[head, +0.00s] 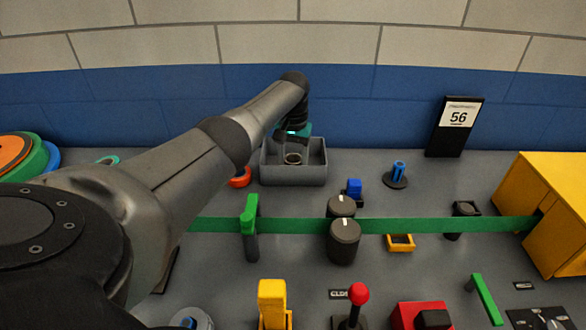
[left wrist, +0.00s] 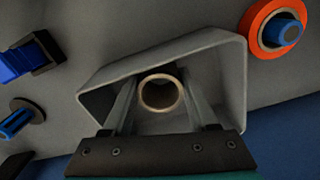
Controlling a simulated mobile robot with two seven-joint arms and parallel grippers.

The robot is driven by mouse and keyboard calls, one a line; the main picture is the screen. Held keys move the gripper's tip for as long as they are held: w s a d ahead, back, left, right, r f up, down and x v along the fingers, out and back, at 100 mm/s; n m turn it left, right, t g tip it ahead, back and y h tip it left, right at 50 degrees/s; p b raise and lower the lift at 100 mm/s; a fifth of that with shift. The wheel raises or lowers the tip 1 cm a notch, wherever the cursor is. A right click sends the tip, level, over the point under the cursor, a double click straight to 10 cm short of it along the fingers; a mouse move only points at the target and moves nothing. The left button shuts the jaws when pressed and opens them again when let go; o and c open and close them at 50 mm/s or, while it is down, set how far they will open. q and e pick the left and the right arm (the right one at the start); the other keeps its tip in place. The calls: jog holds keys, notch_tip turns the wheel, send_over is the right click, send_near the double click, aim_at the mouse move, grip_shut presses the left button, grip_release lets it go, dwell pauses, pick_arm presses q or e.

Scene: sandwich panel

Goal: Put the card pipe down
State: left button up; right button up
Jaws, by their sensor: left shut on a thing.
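The card pipe (head: 293,158) shows as a short tan tube, seen end-on in the left wrist view (left wrist: 160,108). My left gripper (head: 292,148) is shut on it, with one finger on each side. The pipe and fingertips are over or inside an open grey bin (head: 292,175) by the blue wall. I cannot tell whether the pipe touches the bin floor. The lower part of the pipe is hidden. My right gripper is in neither view.
An orange ring (left wrist: 262,30) around a blue peg sits beside the bin. A blue block (head: 354,188) and a blue peg on a round base (head: 397,174) stand to its right. A green strip (head: 290,225) and black knobs (head: 344,240) lie nearer. A yellow box (head: 555,205) stands far right.

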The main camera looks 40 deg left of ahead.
pick_arm(q)
jog(key=shift+f, duration=0.3)
jog(key=shift+f, duration=0.1)
jog(key=o, duration=1.4)
notch_tip(320, 180, up, 12)
jog(key=p, duration=0.3)
jog(key=shift+r+p, duration=0.25)
jog(key=shift+p, duration=0.05)
